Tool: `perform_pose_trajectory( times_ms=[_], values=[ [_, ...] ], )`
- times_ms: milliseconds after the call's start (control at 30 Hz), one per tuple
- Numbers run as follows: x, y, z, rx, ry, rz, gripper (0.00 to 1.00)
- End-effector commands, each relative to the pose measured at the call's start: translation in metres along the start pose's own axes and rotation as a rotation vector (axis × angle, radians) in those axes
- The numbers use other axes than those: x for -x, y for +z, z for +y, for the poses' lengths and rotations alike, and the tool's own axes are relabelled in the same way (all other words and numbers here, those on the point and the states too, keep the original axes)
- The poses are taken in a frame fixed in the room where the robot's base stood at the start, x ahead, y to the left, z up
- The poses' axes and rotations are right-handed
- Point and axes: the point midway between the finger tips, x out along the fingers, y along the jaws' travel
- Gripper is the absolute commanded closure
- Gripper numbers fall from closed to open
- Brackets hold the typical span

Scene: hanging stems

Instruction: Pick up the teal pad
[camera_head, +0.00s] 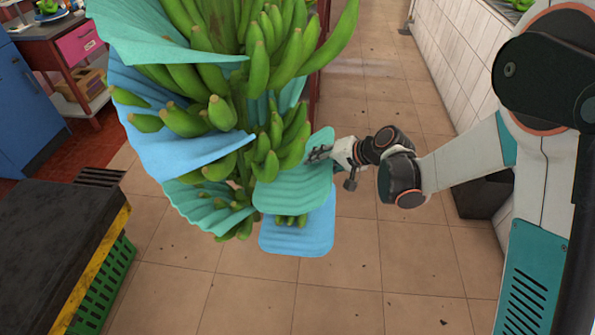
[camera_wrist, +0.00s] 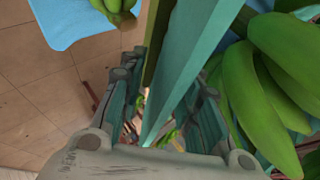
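A teal pad (camera_head: 295,190) with ridges hangs at the right side of the green banana bunch (camera_head: 225,80). My gripper (camera_head: 317,154) is at this pad's upper right edge. In the wrist view the teal pad (camera_wrist: 188,60) is seen nearly edge-on and reaches down between the two fingers of my gripper (camera_wrist: 160,112). The fingers are apart, with a gap visible on the left of the pad. I cannot tell whether the right finger touches it. Other teal pads are at the bunch's top left (camera_head: 150,38) and lower left (camera_head: 205,207).
A blue pad (camera_head: 298,238) hangs just below the teal pad, and another blue pad (camera_head: 185,145) wraps the bunch's left side. Bananas (camera_wrist: 265,95) crowd close to the right finger. A dark table (camera_head: 55,235) and green crate (camera_head: 105,285) stand at left. Tiled floor is clear below.

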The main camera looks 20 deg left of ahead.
Motion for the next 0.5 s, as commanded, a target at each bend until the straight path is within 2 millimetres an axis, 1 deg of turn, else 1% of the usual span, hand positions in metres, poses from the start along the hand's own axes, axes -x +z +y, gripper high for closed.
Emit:
perform_pose_trajectory(
  times_ms=[33,100,300,367,400,433,500],
  values=[
    [-0.0077,0.0008,0.0008,0.001,-0.001,-0.001,0.69],
    [-0.0115,0.0004,0.0002,0.000,-0.001,0.000,0.69],
    [-0.0109,0.0001,-0.0005,-0.001,0.000,0.000,0.69],
    [-0.0108,0.0001,-0.0005,-0.001,0.000,0.000,0.83],
    [-0.0107,0.0001,-0.0005,-0.001,0.000,0.000,0.92],
    [-0.0107,0.0001,-0.0005,-0.001,0.000,0.000,0.98],
    [-0.0107,0.0002,-0.0004,-0.001,0.000,0.000,1.00]
  ],
)
